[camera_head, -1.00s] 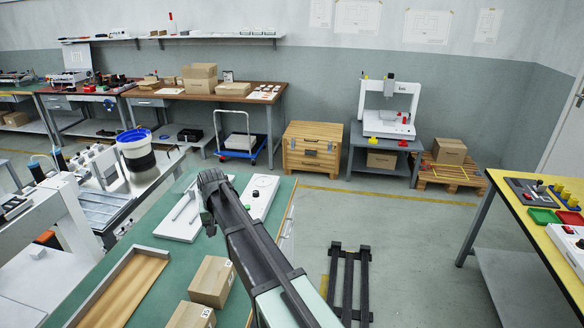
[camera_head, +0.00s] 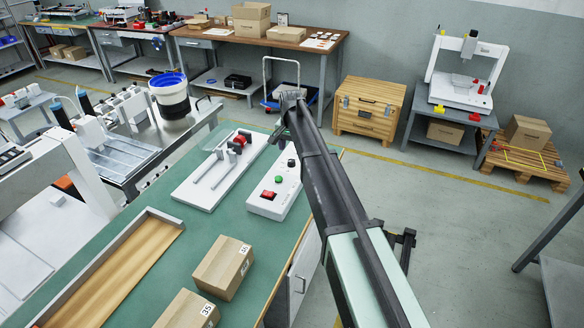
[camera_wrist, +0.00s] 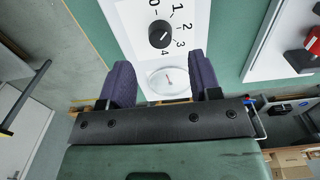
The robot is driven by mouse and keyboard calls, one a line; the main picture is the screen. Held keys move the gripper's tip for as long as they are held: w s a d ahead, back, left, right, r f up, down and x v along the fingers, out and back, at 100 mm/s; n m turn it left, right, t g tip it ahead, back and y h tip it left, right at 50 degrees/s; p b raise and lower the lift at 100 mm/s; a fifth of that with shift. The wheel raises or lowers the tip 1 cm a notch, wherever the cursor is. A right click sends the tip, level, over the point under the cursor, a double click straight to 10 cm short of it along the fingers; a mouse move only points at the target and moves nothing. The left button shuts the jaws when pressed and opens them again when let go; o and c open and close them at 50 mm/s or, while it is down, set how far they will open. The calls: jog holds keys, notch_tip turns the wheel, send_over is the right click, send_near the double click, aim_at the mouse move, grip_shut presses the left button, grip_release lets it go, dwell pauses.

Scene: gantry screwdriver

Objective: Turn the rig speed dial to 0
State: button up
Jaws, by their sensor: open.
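In the head view the knob (camera_head: 291,163) is at the far end of the white control box (camera_head: 262,207). My gripper (camera_wrist: 162,78) is open and empty, its fingers either side of the gauge, apart from the knob. In the head view my gripper (camera_head: 291,98) shows beyond the box.
The box carries a green button (camera_head: 279,180) and a red switch (camera_head: 268,194). A white rig with rails and a red part (camera_head: 239,141) stands left of it on the green bench (camera_head: 120,255). Cartons (camera_head: 223,266) and a wooden tray (camera_head: 125,265) lie nearer.

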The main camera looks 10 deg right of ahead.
aim_at(291, 161)
notch_tip(291, 161, down, 6)
jog(key=b, duration=0.4)
jog(key=shift+w+f, duration=0.1)
jog(key=shift+f, duration=0.05)
jog(key=shift+r, duration=0.2)
jog(key=c, duration=0.9)
jog(key=shift+c, duration=0.2)
jog(key=shift+n, duration=0.4)
jog(key=n, duration=0.4)
jog(key=shift+n, duration=2.1)
